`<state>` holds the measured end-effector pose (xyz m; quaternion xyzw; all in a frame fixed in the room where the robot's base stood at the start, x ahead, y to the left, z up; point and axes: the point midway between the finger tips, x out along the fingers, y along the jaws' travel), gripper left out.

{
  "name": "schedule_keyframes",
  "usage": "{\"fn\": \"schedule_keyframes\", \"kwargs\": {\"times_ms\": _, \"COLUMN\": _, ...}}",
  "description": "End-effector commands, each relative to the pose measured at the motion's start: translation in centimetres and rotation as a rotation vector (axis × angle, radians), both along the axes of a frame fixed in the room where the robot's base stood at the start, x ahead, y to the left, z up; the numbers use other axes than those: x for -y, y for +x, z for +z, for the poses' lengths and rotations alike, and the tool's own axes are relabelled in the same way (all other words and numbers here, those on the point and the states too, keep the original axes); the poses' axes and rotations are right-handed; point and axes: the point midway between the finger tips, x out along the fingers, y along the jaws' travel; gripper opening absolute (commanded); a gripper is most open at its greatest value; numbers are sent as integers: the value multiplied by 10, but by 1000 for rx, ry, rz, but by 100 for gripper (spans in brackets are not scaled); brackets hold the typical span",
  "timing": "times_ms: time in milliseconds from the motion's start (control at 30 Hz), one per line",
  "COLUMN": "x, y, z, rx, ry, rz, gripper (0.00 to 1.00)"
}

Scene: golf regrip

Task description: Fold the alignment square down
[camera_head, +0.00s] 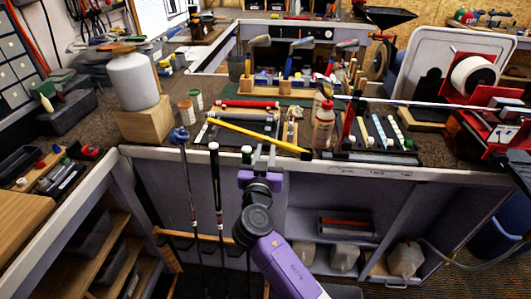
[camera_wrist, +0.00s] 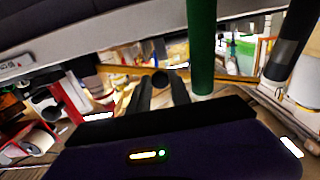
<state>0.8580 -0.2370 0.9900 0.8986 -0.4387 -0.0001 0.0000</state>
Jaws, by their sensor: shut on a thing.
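The long yellow bar, which I take as the alignment square (camera_head: 238,129), slants across the front of the bench, its right end lower in the head view. In the wrist view it shows as a yellow-brown strip (camera_wrist: 118,69) running across just beyond the fingers. My gripper (camera_head: 265,150) is at the bench's front edge, at the bar's middle. In the wrist view my gripper (camera_wrist: 160,88) has its fingers close around a small dark round-ended piece (camera_wrist: 160,77) in line with the bar. The fingers hide how this piece joins the bar.
A black-gripped club (camera_head: 214,165) hangs further left.

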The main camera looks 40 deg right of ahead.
Motion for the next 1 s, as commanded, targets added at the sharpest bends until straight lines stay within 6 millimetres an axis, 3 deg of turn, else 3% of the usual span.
{"fn": "schedule_keyframes", "kwargs": {"times_ms": 333, "x": -3, "y": 2, "z": -17, "rx": -85, "ry": -66, "rz": 0, "gripper": 0}}
{"fn": "schedule_keyframes", "kwargs": {"times_ms": 700, "x": -3, "y": 3, "z": -17, "rx": -106, "ry": -82, "rz": 0, "gripper": 0}}
{"fn": "schedule_keyframes", "kwargs": {"times_ms": 733, "x": -3, "y": 3, "z": -17, "rx": -106, "ry": -82, "rz": 0, "gripper": 30}}
{"fn": "schedule_keyframes", "kwargs": {"times_ms": 767, "x": -3, "y": 3, "z": -17, "rx": -106, "ry": -82, "rz": 0, "gripper": 34}}
{"fn": "schedule_keyframes", "kwargs": {"times_ms": 1000, "x": -3, "y": 3, "z": -17, "rx": -105, "ry": -81, "rz": 1, "gripper": 34}}
